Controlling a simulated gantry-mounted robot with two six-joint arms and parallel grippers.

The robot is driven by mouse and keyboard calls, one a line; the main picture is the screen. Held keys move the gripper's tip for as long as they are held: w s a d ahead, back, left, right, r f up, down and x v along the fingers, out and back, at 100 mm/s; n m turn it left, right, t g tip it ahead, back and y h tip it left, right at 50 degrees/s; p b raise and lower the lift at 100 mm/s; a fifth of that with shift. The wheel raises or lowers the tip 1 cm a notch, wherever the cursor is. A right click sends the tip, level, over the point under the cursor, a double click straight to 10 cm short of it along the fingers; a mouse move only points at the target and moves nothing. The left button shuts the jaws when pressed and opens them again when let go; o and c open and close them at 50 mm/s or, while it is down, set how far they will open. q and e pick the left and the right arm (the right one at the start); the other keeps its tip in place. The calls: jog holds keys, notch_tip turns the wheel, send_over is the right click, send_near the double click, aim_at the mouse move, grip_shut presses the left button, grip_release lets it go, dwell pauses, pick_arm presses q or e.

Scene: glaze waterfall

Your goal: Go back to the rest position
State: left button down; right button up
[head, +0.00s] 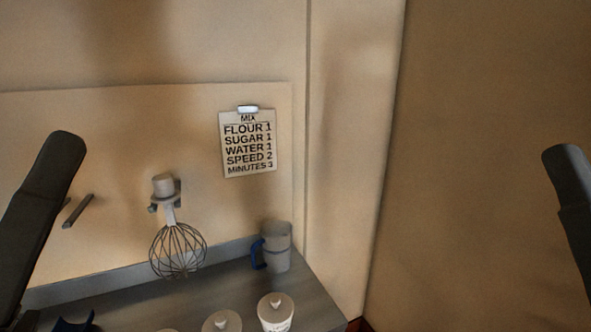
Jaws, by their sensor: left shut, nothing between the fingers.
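My left arm (38,215) shows as a dark link at the left edge, raised in front of the wall panel. Its gripper is hard to make out at the lower left; it is shut with nothing in it. My right arm (572,205) shows only as a dark link at the right edge, and its gripper is out of the picture. Both arms stand apart from the whisk, the jug and the jars.
A whisk (177,250) hangs from a wall holder. A grey jug (277,248) with a blue handle and lidded jars (275,314) stand on the counter (236,290). A recipe card (248,146) is clipped above. A dark blue curved object (73,324) is cut off below.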

pick_arm(q)
jog(key=a+r+m+y+p, duration=0.2)
jog(key=r+y+p, duration=0.1)
jog(key=r+p, duration=1.5)
jog(key=a+r+m+y+p, duration=0.1)
jog(key=r+m+y+p, duration=0.1)
jog(key=r+p, duration=1.7)
jog(key=shift+a+r+t+y+p, duration=0.2)
jog(key=shift+a+t+y+p, duration=0.15)
jog(key=shift+y+p, duration=0.2)
